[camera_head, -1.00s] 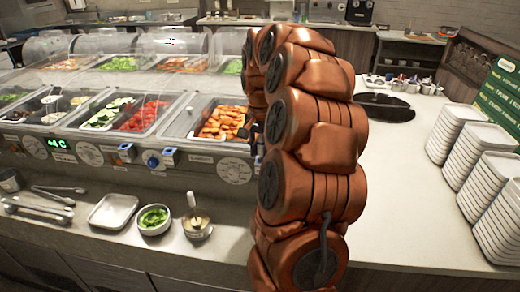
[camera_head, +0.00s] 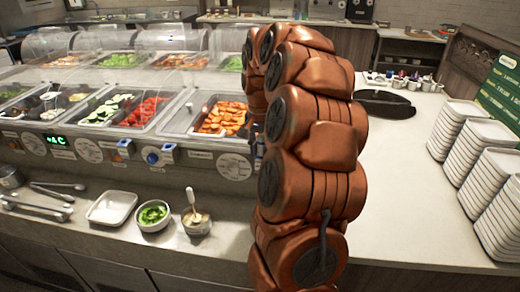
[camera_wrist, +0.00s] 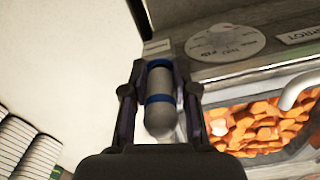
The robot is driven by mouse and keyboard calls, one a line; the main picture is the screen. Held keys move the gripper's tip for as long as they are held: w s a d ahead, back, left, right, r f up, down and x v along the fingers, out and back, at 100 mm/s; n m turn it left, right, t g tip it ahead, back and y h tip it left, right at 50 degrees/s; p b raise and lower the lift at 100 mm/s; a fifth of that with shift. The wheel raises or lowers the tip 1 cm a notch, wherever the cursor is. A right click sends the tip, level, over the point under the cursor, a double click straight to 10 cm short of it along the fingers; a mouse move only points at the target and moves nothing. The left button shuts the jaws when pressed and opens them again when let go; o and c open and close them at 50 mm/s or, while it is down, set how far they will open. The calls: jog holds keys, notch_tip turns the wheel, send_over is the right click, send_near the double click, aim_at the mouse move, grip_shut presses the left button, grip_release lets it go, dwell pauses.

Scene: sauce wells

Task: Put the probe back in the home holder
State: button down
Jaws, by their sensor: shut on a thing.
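The probe (camera_wrist: 160,92) is a grey cylinder with blue bands and a rounded end. It sits between the fingers of my gripper (camera_wrist: 160,76) in the wrist view, and the gripper is shut on it. The probe's far end points toward the counter's front panel. The front panel carries two small blue-and-white fittings (camera_head: 125,148) (camera_head: 167,154). I cannot tell which fitting, if either, is the home holder.
A pan of orange food (camera_head: 222,118) lies left of my arm and shows in the wrist view (camera_wrist: 265,125). A white tray (camera_head: 112,207), a bowl of greens (camera_head: 153,216) and a sauce pot (camera_head: 196,222) stand on the front ledge. Plate stacks (camera_head: 487,180) stand at right.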

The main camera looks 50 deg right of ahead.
jog(key=c, duration=0.8)
grip_release()
jog(key=shift+r, duration=0.1)
notch_tip(320, 180, up, 12)
jog(key=shift+f, duration=0.1)
